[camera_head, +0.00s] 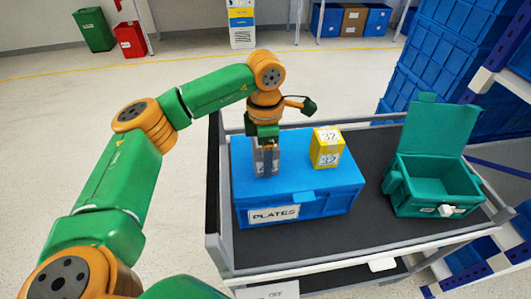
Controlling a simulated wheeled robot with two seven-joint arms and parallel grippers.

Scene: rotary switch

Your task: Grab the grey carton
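The grey carton (267,168) stands on the left part of the lid of a blue box (300,193) labelled "PLATES". My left gripper (265,158) points straight down over the carton, with its fingers down at the carton's sides. The gripper and wrist hide much of the carton, and I cannot tell whether the fingers press on it or stand slightly apart. The carton appears upright and on the lid. My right gripper is not in view.
A yellow carton (326,148) stands on the same lid, right of the grey one. An open green crate (437,190) with a raised lid is on the right of the dark cart top (380,235). Blue crates (445,60) are stacked behind at right.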

